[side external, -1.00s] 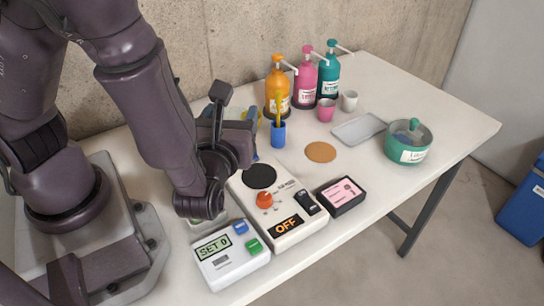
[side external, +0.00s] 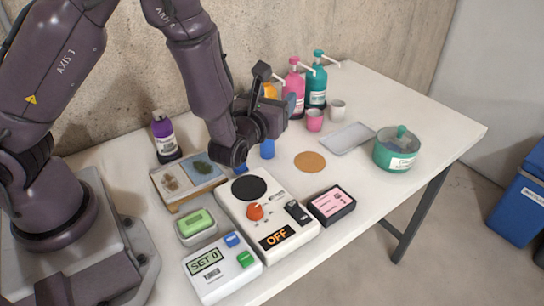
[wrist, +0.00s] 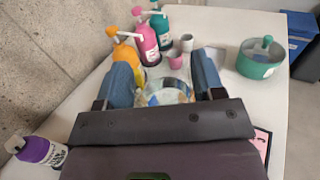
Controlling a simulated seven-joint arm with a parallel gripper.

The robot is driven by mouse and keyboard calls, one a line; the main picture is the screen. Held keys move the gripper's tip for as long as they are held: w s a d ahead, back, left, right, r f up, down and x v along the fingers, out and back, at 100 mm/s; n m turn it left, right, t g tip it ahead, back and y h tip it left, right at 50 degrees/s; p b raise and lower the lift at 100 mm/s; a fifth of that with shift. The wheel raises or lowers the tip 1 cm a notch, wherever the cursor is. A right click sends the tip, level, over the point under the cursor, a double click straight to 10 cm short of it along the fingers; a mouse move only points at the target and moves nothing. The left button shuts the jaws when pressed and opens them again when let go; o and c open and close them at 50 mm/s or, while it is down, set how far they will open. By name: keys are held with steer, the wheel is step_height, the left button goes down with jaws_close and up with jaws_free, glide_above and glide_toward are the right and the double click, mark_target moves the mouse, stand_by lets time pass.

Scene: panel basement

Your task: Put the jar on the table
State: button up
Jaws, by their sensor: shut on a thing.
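A clear glass jar (wrist: 168,95) sits between the two blue fingers of my gripper (wrist: 163,80) in the wrist view. The fingers are shut on it from either side. In the side view my gripper (side external: 262,108) is over the back-middle of the white table (side external: 375,215), in front of the orange bottle, and the jar is hidden there. Whether the jar touches the table is not clear.
Orange (wrist: 122,45), pink (side external: 294,85) and teal (side external: 317,80) pump bottles stand at the back. A hotplate (side external: 268,212) and purple bottle (side external: 163,137) stand left.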

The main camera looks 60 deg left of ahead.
steer(key=w+a+f, duration=0.3)
steer(key=w+a, duration=0.1)
steer(key=w, duration=0.4)
steer(key=w+a+f, duration=0.3)
steer(key=w, duration=0.5)
steer(key=shift+y, duration=0.3)
steer(key=f, duration=1)
steer(key=shift+w+a+f, duration=0.15)
steer(key=shift+w+a, duration=0.2)
steer(key=shift+w, duration=0.05)
steer(key=shift+f, duration=0.1)
steer(key=o, duration=1.1)
steer(key=shift+c, duration=0.2)
